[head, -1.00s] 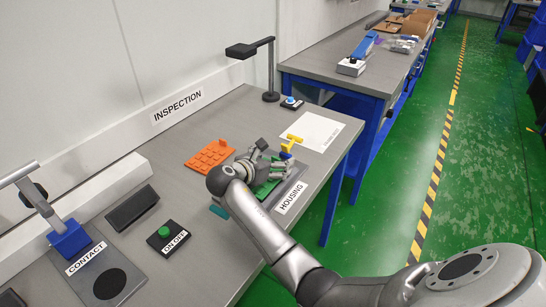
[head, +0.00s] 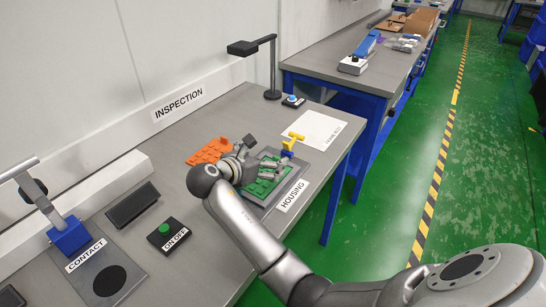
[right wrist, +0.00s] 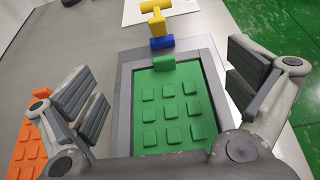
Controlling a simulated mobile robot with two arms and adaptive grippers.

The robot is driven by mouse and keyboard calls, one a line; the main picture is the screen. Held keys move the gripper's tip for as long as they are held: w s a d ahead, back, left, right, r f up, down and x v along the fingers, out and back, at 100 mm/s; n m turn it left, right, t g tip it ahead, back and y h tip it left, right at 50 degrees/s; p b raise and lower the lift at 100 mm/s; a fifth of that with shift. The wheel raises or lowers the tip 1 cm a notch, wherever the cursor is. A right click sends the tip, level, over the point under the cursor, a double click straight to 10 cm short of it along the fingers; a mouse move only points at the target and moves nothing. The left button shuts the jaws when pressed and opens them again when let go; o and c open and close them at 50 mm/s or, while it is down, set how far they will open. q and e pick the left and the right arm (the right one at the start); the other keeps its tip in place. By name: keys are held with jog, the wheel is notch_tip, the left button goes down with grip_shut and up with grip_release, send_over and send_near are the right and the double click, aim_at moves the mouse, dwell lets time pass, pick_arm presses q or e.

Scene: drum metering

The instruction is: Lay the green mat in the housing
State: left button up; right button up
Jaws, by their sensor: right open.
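The green mat (right wrist: 172,105), with rows of raised square pads and an upright tab at its far end, lies within the grey rim of the housing (right wrist: 212,85) in the right wrist view. It looks flat, though its near edge is cut off from sight. In the head view the mat (head: 262,186) shows partly behind my right gripper, inside the housing (head: 293,181) beside the HOUSING label. My right gripper (head: 264,161) is open above the mat, its fingers apart on either side and not touching it in the right wrist view (right wrist: 165,93). My left gripper is out of view.
An orange pad piece (head: 209,151) lies left of the housing. A yellow and blue T-shaped piece (head: 291,141) stands just beyond it, near a white sheet (head: 318,129). The ON-OFF button box (head: 168,234) and CONTACT station (head: 105,280) are nearer, at the left.

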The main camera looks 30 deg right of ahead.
jog(key=v, duration=0.6)
jog(key=shift+s+a+r, duration=0.1)
jog(key=shift+s+a, duration=0.05)
jog(key=shift+a, duration=0.15)
